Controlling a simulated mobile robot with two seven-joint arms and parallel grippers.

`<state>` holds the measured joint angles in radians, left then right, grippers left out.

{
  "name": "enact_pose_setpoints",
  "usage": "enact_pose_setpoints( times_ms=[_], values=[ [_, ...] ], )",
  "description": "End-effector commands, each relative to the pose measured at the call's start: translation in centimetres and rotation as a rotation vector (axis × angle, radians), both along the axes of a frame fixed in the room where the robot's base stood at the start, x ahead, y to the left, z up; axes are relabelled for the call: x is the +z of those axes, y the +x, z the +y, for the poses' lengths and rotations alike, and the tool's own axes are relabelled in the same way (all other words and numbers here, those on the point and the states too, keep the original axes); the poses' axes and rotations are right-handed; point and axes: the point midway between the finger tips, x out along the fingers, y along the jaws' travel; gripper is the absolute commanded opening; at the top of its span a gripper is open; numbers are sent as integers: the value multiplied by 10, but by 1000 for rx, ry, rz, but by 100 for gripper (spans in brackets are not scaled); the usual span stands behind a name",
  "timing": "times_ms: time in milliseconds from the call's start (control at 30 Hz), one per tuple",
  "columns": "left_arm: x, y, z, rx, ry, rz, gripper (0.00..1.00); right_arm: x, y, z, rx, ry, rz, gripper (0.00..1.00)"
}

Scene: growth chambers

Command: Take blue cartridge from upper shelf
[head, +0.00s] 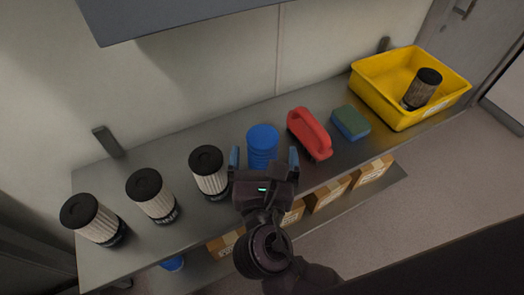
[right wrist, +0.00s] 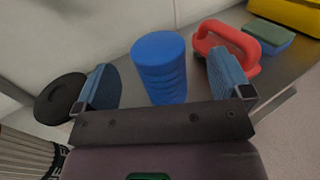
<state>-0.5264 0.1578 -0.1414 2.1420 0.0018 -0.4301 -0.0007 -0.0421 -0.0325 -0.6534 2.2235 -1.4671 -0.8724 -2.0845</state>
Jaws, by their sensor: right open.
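The blue cartridge (head: 262,140) stands upright on the upper metal shelf (head: 190,233), near its middle. It also shows in the right wrist view (right wrist: 161,70). My right gripper (head: 264,160) is open. Its two blue-padded fingers (right wrist: 160,85) are to the left and right of the cartridge, with gaps on both sides. The cartridge's lower part is hidden behind the gripper in the head view. I do not see my left gripper.
Black-topped white filters (head: 207,170) stand left of the cartridge. A red handled tool (head: 310,135), a green-and-blue sponge (head: 350,122) and a yellow bin (head: 388,108) holding a dark filter (head: 422,90) are to the right. Cardboard boxes (head: 328,195) sit on the lower shelf.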

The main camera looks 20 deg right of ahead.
Motion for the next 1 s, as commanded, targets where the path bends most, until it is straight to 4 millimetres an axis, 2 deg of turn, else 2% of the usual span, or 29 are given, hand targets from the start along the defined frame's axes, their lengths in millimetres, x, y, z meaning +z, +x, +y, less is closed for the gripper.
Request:
enact_pose_setpoints(
  times_ms=[233, 400, 733, 767, 1000],
  values=[
    [-10, -2, 0, -1, 1, 15, 43, 1, 27, -4, 0, 2, 1, 97],
    [-9, 0, 1, 0, 2, 11, 43, 1, 43, -10, 0, 1, 2, 97],
    [-8, 1, 2, -2, 4, 8, 43, 3, 49, -11, 1, 2, 0, 97],
    [-9, 1, 2, -2, 4, 8, 43, 3, 49, -11, 1, 2, 0, 95],
    [-10, 0, 1, -2, 3, 12, 43, 3, 48, -11, 0, 1, 1, 58]
  ],
)
